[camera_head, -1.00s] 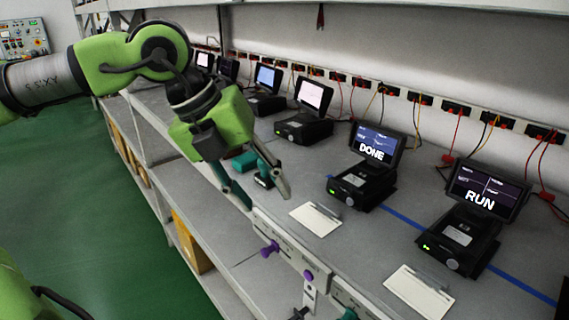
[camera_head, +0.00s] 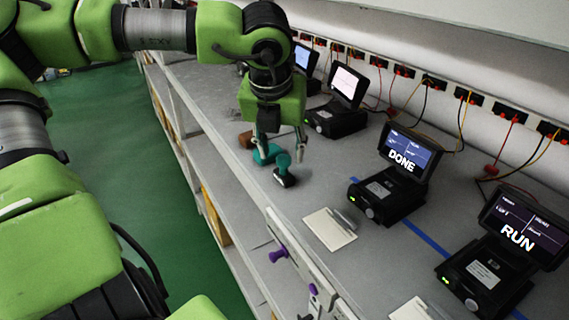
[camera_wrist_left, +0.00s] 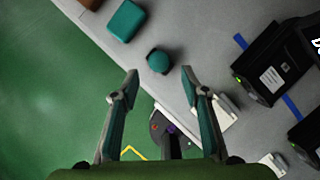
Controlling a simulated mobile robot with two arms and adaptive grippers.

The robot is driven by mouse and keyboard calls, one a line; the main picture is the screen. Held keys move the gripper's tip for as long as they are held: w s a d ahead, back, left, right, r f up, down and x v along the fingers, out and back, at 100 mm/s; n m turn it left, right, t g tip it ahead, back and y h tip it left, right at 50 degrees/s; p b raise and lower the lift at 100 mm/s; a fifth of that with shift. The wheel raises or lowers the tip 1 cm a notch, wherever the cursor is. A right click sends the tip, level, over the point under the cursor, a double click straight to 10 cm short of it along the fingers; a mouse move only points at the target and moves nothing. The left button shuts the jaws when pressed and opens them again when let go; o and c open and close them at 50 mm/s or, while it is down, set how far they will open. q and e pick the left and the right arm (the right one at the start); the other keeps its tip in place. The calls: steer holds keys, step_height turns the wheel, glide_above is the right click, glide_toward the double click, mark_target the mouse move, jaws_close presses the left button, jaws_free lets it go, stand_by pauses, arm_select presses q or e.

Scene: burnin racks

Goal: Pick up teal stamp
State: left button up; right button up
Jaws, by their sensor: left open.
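The teal stamp (camera_head: 282,172), with a rounded grip and a dark base, stands on the grey bench beside a teal box (camera_head: 264,157). My left gripper (camera_head: 279,148) is open and empty, pointing down near the stamp. In the wrist view the stamp lies just beyond the open fingertips (camera_wrist_left: 159,71), between them sideways and not gripped. My right gripper is not in view.
A brown block (camera_head: 245,139) sits behind the teal box. Black testers with screens, one reading DONE (camera_head: 402,160) and one RUN (camera_head: 516,237), line the wall side. A white card (camera_head: 330,229) lies in front. Purple knobs (camera_head: 278,255) stick out from the bench front.

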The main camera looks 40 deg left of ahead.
mark_target(284, 157)
arm_select(q)
steer(key=shift+w+a, duration=0.1)
steer(key=shift+w+a+r, duration=0.1)
steer(key=shift+w+a, duration=0.05)
steer(key=p+x, duration=0.1)
steer(key=x, duration=0.3)
steer(key=shift+w+a+f+p, duration=0.15)
steer(key=shift+w+f+p, duration=0.15)
steer(key=shift+p, duration=0.1)
steer(key=shift+f, duration=0.3)
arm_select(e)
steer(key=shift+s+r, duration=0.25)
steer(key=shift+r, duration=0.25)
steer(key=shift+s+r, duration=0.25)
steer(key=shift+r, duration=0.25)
arm_select(q)
jaws_close()
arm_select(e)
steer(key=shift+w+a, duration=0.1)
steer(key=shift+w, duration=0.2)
